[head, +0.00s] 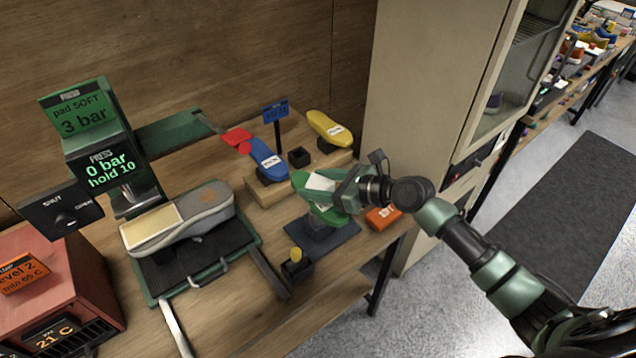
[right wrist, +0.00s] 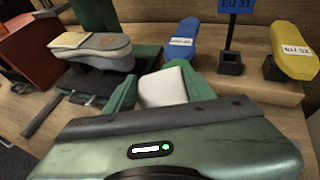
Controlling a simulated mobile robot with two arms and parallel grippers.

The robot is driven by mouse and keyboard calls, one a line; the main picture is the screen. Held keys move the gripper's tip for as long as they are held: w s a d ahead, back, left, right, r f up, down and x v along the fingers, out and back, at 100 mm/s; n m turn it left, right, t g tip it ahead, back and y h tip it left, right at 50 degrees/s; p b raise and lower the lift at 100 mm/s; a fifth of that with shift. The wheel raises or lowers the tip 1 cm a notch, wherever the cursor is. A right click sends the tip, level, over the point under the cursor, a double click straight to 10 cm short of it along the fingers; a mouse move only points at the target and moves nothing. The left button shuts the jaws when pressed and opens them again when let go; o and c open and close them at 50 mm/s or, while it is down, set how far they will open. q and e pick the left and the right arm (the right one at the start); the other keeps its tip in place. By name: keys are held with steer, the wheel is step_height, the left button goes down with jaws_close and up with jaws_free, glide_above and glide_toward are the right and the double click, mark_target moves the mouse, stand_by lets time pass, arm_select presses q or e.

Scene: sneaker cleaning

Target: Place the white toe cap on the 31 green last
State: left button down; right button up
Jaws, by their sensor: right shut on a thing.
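The green last (head: 326,216) stands on a dark grey stand in the middle right of the head view, partly hidden by my right gripper. My right gripper (head: 326,189) is at the last and is shut on the white toe cap (head: 320,182). In the right wrist view the toe cap (right wrist: 164,87) shows as a pale rounded block between the green fingers. Whether the cap touches the last is hidden. My left gripper is not in view.
A blue last (head: 266,159) and a yellow last (head: 329,127) stand behind, near a blue sign (head: 275,111). A press (head: 103,150) with a grey shoe (head: 205,211) is at left. An orange box (head: 382,217) lies right of the stand, near a tall cabinet (head: 433,80).

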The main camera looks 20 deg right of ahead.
steer(key=o, duration=1.4)
steer(key=shift+f, duration=0.1)
steer(key=b+v, duration=0.2)
steer(key=v, duration=1)
